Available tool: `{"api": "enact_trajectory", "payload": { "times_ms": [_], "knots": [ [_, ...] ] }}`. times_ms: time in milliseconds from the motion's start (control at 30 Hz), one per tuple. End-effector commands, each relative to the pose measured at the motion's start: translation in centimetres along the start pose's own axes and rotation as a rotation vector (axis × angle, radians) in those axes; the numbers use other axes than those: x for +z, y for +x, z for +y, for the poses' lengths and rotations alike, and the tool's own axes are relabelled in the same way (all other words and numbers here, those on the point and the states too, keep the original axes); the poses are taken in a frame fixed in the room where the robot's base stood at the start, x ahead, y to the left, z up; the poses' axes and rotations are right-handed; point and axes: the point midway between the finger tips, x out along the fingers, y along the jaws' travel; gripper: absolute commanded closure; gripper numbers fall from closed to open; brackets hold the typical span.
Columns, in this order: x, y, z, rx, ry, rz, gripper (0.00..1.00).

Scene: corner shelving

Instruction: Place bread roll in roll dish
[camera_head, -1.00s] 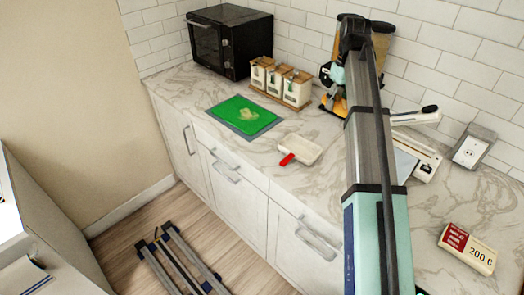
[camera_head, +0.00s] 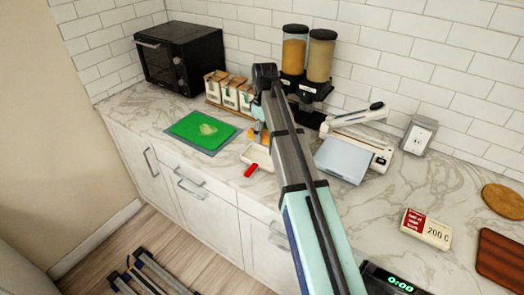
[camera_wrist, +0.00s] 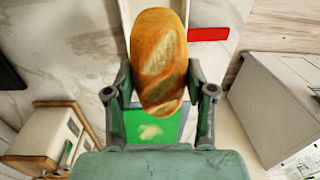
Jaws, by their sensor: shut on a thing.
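The bread roll (camera_wrist: 158,60) is golden brown with pale scored patches. My gripper (camera_wrist: 160,85) is shut on it, with one finger at each side. In the head view the roll (camera_head: 255,134) shows orange, partly hidden by my gripper (camera_head: 260,122). The roll dish (camera_head: 259,156) is a shallow pale dish with a red handle (camera_head: 251,171) on the counter. The roll appears just behind or above the dish's far edge; I cannot tell its height. In the wrist view the roll overlaps the dish (camera_wrist: 125,18), which is mostly hidden.
A green board (camera_head: 195,127) with a pale patch lies left of the dish. Cartons (camera_head: 229,93) and a black oven (camera_head: 182,57) stand behind. Dispensers (camera_head: 306,65) and a white device (camera_head: 350,140) stand to the right. A labelled block (camera_head: 427,228) lies at the right.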

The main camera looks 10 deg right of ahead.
Motion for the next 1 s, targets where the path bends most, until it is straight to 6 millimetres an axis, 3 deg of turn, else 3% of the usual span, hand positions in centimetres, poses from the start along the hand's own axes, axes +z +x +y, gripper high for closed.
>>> {"api": "enact_trajectory", "payload": {
  "times_ms": [100, 300, 533, 800, 1000],
  "knots": [
    [0.1, 2.5, 0.0, -0.002, 0.0, -0.002, 0.74],
    [0.0, 5.2, 0.3, -0.001, 0.001, -0.001, 0.74],
    [0.0, 6.3, 0.4, 0.0, 0.001, -0.001, 0.74],
    [0.0, 9.2, 0.6, 0.0, 0.001, 0.0, 0.74],
    [0.0, 9.5, 0.6, 0.001, 0.001, 0.0, 0.74]
  ]
}}
